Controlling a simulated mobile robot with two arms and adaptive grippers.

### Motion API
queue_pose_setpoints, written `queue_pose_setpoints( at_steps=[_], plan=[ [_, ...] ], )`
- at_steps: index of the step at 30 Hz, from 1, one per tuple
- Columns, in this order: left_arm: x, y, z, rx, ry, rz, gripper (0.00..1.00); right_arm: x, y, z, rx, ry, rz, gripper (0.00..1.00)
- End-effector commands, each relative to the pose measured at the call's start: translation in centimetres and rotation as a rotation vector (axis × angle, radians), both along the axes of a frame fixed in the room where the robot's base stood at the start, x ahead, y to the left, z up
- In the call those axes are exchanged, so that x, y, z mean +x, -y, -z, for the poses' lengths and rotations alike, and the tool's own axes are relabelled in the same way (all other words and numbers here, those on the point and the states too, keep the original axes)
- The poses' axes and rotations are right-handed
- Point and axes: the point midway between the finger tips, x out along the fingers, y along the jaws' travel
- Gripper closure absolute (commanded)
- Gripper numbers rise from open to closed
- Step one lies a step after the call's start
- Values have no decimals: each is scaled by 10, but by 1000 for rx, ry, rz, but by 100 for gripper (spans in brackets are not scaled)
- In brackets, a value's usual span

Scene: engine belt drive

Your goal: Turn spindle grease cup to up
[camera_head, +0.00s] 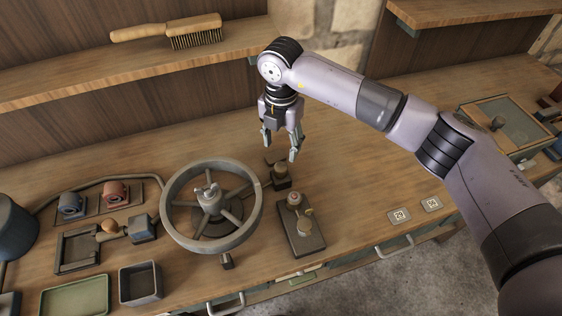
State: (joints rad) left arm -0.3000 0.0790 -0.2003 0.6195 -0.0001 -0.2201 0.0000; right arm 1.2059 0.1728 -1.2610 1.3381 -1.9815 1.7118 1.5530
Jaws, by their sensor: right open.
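My right gripper (280,146) hangs fingers down over the workbench, open and empty. Just below it in the picture stands a small dark block with a brass-coloured round top (281,171), beside the right rim of a large grey spoked wheel (171,221). A dark base plate (305,244) nearer the front edge carries a reddish knob (294,198) and a small brass-coloured part (307,223). I cannot tell for certain which of these fittings is the spindle grease cup, or which way it is turned. My left gripper is not in view.
A blue roller (70,204) and a red roller (115,193) sit on the left. An open dark box (139,284) and a green tray (75,299) stand front left. A brush (190,36) lies on the shelf. The bench right of the base plate is mostly clear.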

Motion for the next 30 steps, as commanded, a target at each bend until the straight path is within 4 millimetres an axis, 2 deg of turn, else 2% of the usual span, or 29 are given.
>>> queue_pose_setpoints(
  at_steps=[1, 6, 13, 18, 26, 30],
  plan=[
    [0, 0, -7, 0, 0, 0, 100, -2, 0, 9, -2, -5, 0, 50],
    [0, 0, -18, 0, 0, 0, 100, -2, 0, 46, -1, -5, 0, 50],
    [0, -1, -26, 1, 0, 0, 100, -1, -1, 83, 1, -3, 0, 50],
    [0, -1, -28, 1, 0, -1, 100, -1, -1, 95, 1, 0, -2, 50],
    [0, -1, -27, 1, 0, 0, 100, -1, -1, 97, 1, 0, -2, 50],
    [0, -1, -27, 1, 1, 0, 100, -1, -1, 97, 1, 0, -2, 57]
  ],
)
